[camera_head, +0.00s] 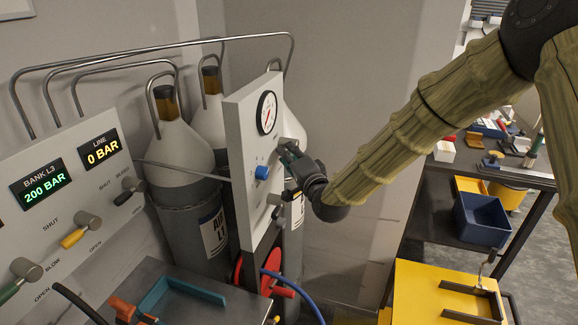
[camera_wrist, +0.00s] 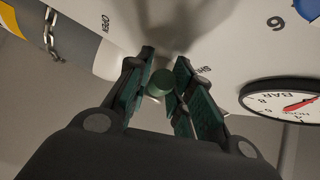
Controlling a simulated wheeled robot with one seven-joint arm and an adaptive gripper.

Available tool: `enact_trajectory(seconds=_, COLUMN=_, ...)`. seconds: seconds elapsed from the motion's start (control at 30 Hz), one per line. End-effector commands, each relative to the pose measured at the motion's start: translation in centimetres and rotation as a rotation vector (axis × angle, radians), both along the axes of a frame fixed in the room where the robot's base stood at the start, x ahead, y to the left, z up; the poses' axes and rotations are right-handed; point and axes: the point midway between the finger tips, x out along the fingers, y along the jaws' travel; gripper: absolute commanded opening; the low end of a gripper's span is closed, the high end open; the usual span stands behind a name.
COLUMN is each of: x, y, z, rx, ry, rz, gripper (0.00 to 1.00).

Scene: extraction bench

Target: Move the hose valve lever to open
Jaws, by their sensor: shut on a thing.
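The hose valve lever (camera_wrist: 161,82) shows in the wrist view as a round green end between the finger pads of my gripper (camera_wrist: 164,70). The gripper is shut on it, and the fingers hide most of its length. An OPEN mark is on the panel to the upper left of the fingers; a partly covered SHUT mark is just right of them. I cannot tell the lever's exact angle. In the head view, my gripper (camera_head: 290,156) is at the right side of the upright grey panel (camera_head: 238,150), and the lever is hidden there.
The panel bears a round gauge (camera_head: 267,112), a blue knob (camera_head: 261,172) and a lower valve. The left console (camera_head: 60,160) has green, yellow and black levers; its displays read BANK L3 200 BAR and LINE 0 BAR. Gas cylinders (camera_head: 180,160) stand behind. A yellow cart (camera_head: 415,292) is lower right.

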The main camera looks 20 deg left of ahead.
Motion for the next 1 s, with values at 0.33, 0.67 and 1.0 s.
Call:
enact_trajectory(seconds=0.33, x=0.4, y=-0.1, z=-1.7, rx=-0.005, ry=-0.18, rz=-0.003, gripper=0.0)
enact_trajectory(seconds=0.67, x=0.7, y=-0.1, z=-2.4, rx=-0.011, ry=-0.353, rz=-0.002, gripper=0.0)
enact_trajectory(seconds=1.0, x=1.3, y=-0.1, z=-3.1, rx=-0.018, ry=-0.541, rz=-0.003, gripper=0.0)
